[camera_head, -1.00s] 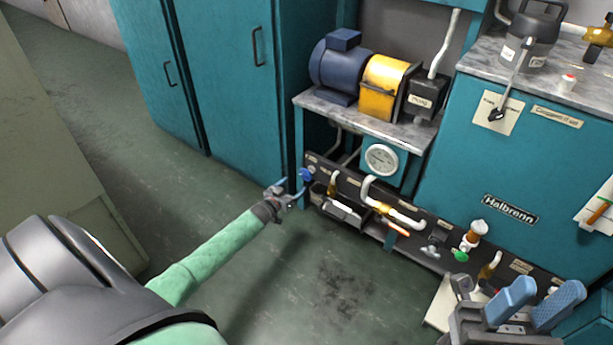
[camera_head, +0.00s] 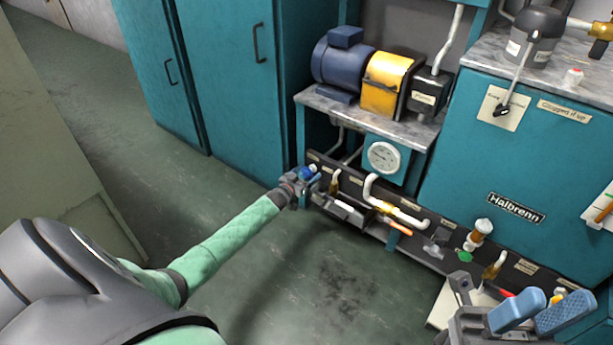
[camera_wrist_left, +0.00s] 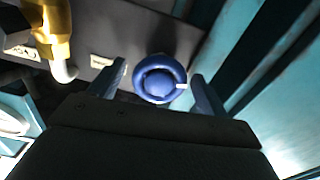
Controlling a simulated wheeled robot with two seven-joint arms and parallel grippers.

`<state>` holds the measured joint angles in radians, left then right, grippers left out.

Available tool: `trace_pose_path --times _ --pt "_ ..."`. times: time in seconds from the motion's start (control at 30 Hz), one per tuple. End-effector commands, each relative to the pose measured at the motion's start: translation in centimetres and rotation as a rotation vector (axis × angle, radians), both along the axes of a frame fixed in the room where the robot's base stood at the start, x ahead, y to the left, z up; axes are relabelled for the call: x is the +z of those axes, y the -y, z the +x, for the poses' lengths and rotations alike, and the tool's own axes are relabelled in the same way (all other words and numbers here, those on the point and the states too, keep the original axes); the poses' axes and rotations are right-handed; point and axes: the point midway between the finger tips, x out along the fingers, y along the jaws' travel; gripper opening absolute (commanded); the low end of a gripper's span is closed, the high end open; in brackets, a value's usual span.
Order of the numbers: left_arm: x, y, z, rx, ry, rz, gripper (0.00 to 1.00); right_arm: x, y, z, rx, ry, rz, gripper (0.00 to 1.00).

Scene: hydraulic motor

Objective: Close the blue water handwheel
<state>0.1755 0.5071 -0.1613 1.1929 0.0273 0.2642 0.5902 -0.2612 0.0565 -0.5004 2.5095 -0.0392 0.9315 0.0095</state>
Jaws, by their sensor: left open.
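The blue water handwheel (camera_head: 308,172) is at the left end of the black valve panel, low beside the teal cabinet. In the left wrist view the handwheel (camera_wrist_left: 160,79) is a round blue wheel with a domed hub and a small white mark at its right rim. My left gripper (camera_head: 307,182) is open at the handwheel and partly covers it. In the left wrist view its fingers (camera_wrist_left: 157,88) stand on either side of the wheel, with a gap at each side. My right gripper (camera_head: 515,312) is at the lower right, with blue fingers spread apart.
A brass valve with a white pipe (camera_wrist_left: 58,35) sits left of the wheel. The black panel (camera_head: 345,187) carries more pipes and a green handwheel (camera_head: 464,256). A teal cabinet (camera_head: 230,80) stands close on the left. The floor (camera_head: 330,280) in front is clear.

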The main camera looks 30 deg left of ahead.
Motion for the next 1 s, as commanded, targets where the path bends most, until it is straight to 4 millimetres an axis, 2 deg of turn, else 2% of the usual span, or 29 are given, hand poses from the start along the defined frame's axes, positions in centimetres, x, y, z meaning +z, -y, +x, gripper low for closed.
trace_pose_path --times 0.33,0.5,0.57,0.83,1.0 --pt "-0.02 0.05 0.22 0.000 -0.001 0.000 0.75 0.00 -0.01 0.00 0.002 0.001 0.001 0.36" --pt "-0.02 0.04 0.22 0.000 -0.001 0.000 0.42 0.06 -0.01 0.00 0.002 0.003 0.001 0.36" --pt "-0.03 0.04 0.21 0.000 -0.001 0.000 0.32 0.08 -0.01 0.00 0.002 0.003 0.000 0.36" --pt "0.03 0.04 0.21 0.000 0.001 0.022 0.33 0.29 -0.02 0.00 0.001 0.005 0.001 0.36" --pt "0.07 0.06 0.21 0.000 0.006 0.094 0.33 0.58 0.04 -0.02 -0.005 0.005 -0.002 0.36"
